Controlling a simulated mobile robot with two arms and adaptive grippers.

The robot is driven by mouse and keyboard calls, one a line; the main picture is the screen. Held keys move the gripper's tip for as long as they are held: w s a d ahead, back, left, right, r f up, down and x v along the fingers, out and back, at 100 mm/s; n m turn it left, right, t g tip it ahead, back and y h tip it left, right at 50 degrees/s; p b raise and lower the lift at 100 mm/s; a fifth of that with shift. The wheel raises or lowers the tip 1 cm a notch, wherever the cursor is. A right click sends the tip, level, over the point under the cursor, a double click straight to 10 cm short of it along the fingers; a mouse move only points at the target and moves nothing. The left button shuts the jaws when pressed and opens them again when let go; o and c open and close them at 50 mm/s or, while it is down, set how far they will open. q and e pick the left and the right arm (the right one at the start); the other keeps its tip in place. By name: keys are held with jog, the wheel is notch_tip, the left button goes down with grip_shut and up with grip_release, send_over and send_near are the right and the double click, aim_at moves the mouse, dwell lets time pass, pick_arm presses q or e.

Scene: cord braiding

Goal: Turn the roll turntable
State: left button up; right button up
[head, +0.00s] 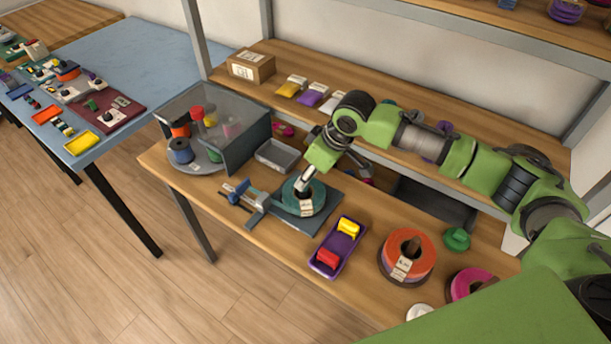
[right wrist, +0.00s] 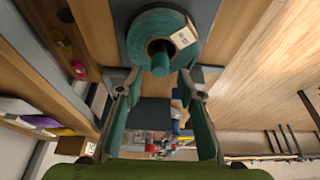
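A teal roll (head: 303,199) with a white label lies flat on a dark grey plate (head: 322,220) at the middle of the workbench. My right gripper (head: 308,178) points down at the roll from above. In the right wrist view its two fingers (right wrist: 160,82) are spread apart, with nothing held between them. My left gripper is not in view.
A blue clamp-like tool (head: 245,195) stands left of the roll. A clear-hooded round base (head: 200,168) with several spools is further left. A purple tray (head: 330,262) and an orange roll (head: 408,245) lie in front and right. A grey tray (head: 277,157) sits behind.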

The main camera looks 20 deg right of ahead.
aim_at(304, 190)
jog(key=shift+x, duration=1.25)
grip_shut()
jog(key=shift+r, duration=0.1)
jog(key=m+p, duration=0.1)
jog(key=p, duration=0.1)
jog(key=m+p, duration=0.1)
jog(key=p, duration=0.1)
jog(key=shift+a+r+m+t+h, duration=0.1)
jog(key=shift+r+m+t+h, duration=0.05)
jog(key=shift+m+t+h, duration=0.2)
jog(key=m+h+p, duration=0.1)
jog(key=m+p, duration=0.2)
jog(key=p, duration=0.1)
jog(key=shift+a+p, duration=0.1)
jog(key=shift+p, duration=0.25)
jog(key=shift+m+t+h+p, duration=0.25)
jog(key=shift+m+h+p, duration=0.3)
jog(key=shift+m+p, duration=0.4)
